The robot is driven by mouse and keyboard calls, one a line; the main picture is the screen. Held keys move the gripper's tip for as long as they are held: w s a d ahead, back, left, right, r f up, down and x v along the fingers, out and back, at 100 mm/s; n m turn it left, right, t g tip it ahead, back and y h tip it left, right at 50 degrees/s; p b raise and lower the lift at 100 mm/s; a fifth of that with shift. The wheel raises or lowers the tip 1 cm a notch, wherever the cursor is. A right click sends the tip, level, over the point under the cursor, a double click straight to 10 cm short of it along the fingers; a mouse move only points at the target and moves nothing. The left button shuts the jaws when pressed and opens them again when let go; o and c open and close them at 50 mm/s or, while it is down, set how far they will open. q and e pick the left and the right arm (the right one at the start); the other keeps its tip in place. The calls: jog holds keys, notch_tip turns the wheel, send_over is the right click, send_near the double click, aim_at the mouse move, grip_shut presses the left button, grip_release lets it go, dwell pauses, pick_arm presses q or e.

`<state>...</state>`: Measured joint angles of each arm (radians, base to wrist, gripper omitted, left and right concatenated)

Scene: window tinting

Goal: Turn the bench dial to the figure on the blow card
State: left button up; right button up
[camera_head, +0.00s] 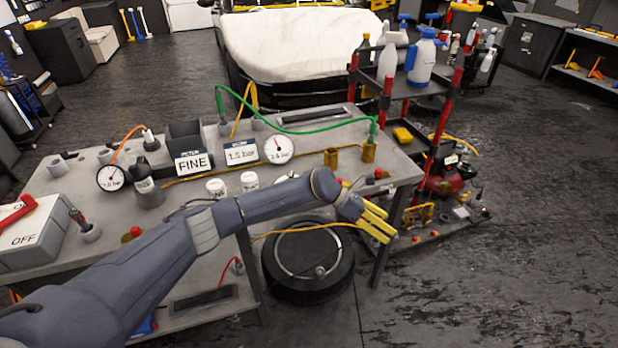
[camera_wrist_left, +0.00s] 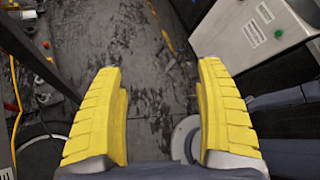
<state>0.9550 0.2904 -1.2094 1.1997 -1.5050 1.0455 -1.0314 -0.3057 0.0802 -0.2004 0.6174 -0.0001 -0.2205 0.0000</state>
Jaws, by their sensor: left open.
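The blow card (camera_head: 240,154), a small white sign, stands on the grey bench and seems to read 1.5 bar. A round white dial (camera_head: 279,150) with a needle stands just right of it; its small figure looks like 2.5 bar, but is hard to read. A second round dial (camera_head: 111,178), marked about 7.0 bar, stands further left. I cannot tell which one turns. My left gripper (camera_head: 377,224) is open and empty past the bench's front right corner, away from both dials. Its yellow fingers are spread in the left wrist view (camera_wrist_left: 158,80). My right gripper is out of view.
A FINE card (camera_head: 193,163) and white jars (camera_head: 216,188) stand on the bench (camera_head: 330,170). A green hose (camera_head: 290,131) arcs across its back. A black round drum (camera_head: 308,268) sits below. A bottle cart (camera_head: 425,75) stands right. Open floor lies right.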

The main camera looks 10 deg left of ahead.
pick_arm(q)
jog(key=w+a+r+m+y, duration=0.25)
jog(key=a+r+y, duration=0.2)
jog(key=a, duration=0.35)
jog(key=w+a+r+m+y, duration=0.1)
jog(key=w+a+r+y, duration=0.3)
jog(key=a, duration=0.4)
notch_tip(320, 180, up, 14)
jog(key=n+y, duration=0.1)
jog(key=y, duration=0.3)
send_over(290, 176)
jog(key=shift+t+h, duration=0.25)
jog(key=shift+t, duration=0.15)
notch_tip(290, 176, down, 18)
jog(key=shift+d+r, duration=0.1)
jog(key=shift+r, duration=0.15)
grip_shut()
